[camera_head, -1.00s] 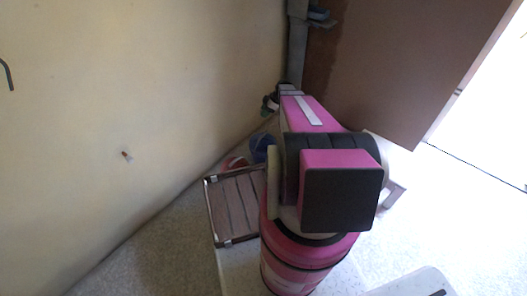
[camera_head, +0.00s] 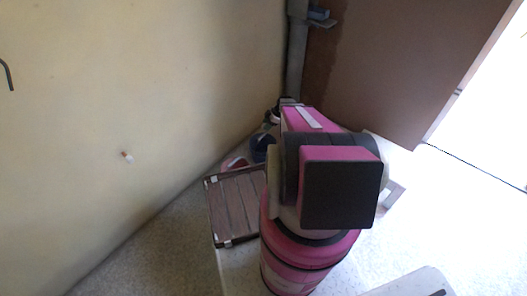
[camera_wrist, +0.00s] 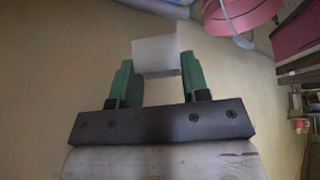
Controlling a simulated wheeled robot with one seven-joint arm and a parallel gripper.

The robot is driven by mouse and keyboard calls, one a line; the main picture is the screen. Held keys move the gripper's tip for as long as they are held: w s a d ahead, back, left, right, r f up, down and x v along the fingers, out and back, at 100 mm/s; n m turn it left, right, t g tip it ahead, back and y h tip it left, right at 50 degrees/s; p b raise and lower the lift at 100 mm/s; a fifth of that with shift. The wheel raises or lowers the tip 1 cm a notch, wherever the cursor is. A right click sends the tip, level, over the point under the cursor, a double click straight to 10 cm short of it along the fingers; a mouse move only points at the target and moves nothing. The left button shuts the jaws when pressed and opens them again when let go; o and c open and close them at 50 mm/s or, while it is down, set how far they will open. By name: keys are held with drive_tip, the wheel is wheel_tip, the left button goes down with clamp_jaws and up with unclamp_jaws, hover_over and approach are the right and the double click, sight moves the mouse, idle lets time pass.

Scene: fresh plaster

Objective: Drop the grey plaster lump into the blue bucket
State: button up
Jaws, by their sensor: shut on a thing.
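My gripper (camera_wrist: 157,82) has green fingers and is shut on the grey plaster lump (camera_wrist: 155,53), a pale block held between the fingertips in the wrist view. In the head view my pink and black arm hides most of the gripper and the lump cannot be made out. The blue bucket (camera_head: 261,148) shows as a small dark blue shape left of my arm, near the wall corner, and is partly hidden by the arm. The lump is not seen inside it.
A slatted wooden crate or rack (camera_head: 236,205) stands left of my arm, with a reddish container (camera_head: 234,164) behind it. A red round container (camera_wrist: 243,14) shows at the wrist view's upper right. The plain wall (camera_head: 120,90) is close on the left; a brown board (camera_head: 400,70) stands right.

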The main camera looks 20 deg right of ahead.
drive_tip(key=o, duration=1)
drive_tip(key=shift+o, duration=0.2)
drive_tip(key=v, duration=1)
drive_tip(key=shift+d+r, duration=0.2)
drive_tip(key=shift+r, duration=0.1)
